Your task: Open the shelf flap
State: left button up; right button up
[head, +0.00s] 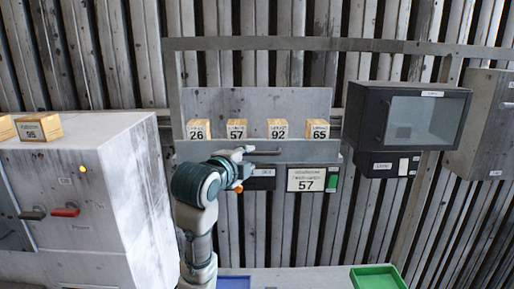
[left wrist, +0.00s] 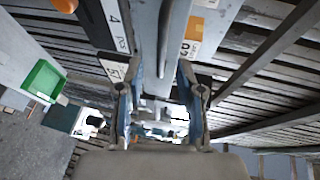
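The shelf has a grey front flap (head: 305,152) below a row of small numbered boxes, including one marked 57 (head: 237,129). The flap looks upright, with a dark bar handle (head: 265,153) on its front. My left gripper (head: 243,160) is at the flap's left part, close to the handle's left end. In the left wrist view the two fingers (left wrist: 158,70) stand apart, with a grey bar-like edge between them. I cannot tell whether they touch it. An orange box (left wrist: 190,45) shows beyond the fingers. My right gripper is out of view.
A sign reading 57 (head: 306,179) with a green part hangs below the flap. A dark windowed box (head: 408,117) is on the right. A grey cabinet (head: 110,190) with a red handle stands left. Green (head: 378,278) and blue (head: 233,283) trays are at the bottom.

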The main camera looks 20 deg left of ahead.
aim_at(257, 154)
pick_arm(q)
jog(key=x, duration=0.2)
jog(key=p+x, duration=0.1)
jog(key=x, duration=0.2)
jog(key=shift+w+d+r+p, duration=0.1)
jog(key=shift+w+d+p, duration=0.25)
jog(key=shift+d+p, duration=0.05)
jog(key=shift+w, duration=0.4)
jog(key=shift+a, duration=0.15)
jog(key=shift+c, duration=0.5)
grip_shut()
